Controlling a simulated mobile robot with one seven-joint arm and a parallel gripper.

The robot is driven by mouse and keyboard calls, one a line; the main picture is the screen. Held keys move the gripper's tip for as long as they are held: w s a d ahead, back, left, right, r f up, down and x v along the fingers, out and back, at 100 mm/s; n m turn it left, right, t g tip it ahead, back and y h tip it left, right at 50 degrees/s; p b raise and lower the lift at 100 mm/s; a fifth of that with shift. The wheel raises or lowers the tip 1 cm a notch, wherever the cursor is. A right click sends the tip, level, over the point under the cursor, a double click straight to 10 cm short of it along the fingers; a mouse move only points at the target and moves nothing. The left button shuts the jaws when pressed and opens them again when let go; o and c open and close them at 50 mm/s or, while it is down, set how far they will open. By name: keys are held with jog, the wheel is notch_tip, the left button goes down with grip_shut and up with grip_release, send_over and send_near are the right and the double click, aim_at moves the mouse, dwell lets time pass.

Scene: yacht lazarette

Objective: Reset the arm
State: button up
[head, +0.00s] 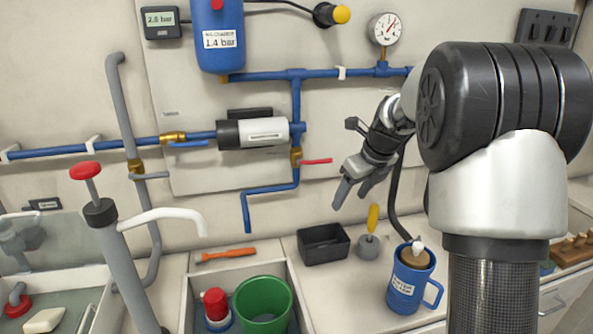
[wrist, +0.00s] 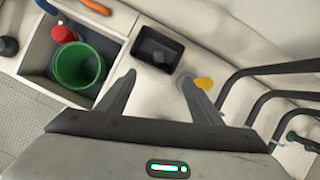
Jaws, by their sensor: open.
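My gripper (head: 358,190) is open with nothing between its fingers. In the head view it hangs in the air above the counter, in front of the wall panel and to the left of my raised arm. In the wrist view my gripper (wrist: 157,92) shows its two fingers spread wide, pointing down toward the counter. A black tray (head: 323,244) lies below it; the tray also shows in the wrist view (wrist: 144,58), just beyond the fingertips. A yellow-handled tool on a grey base (head: 369,245) stands beside the tray; in the wrist view its yellow handle (wrist: 204,83) is close behind the right finger.
A blue mug (head: 404,291) stands right of the tray. A green bucket (head: 262,303) and a red-topped item (head: 215,305) sit in a recess. An orange-handled tool (head: 228,254) lies behind them. Blue pipes (head: 297,110) and a gauge (head: 385,29) are on the wall. A grey pump with red knob (head: 112,225) stands left.

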jog(key=s+a+r+n, duration=0.2)
jog(key=s+r+n, duration=0.55)
jog(key=s, duration=0.25)
jog(key=s+a+n+t+h+p, duration=0.1)
jog(key=s+a+n+h, duration=0.1)
jog(key=s+n, duration=2.2)
notch_tip(320, 180, up, 15)
jog(key=m+p, duration=0.1)
jog(key=p, duration=1.4)
jog(key=shift+s+d+r+m, duration=0.15)
jog(key=shift+s+d+m, duration=0.05)
jog(key=shift+s+m, duration=0.15)
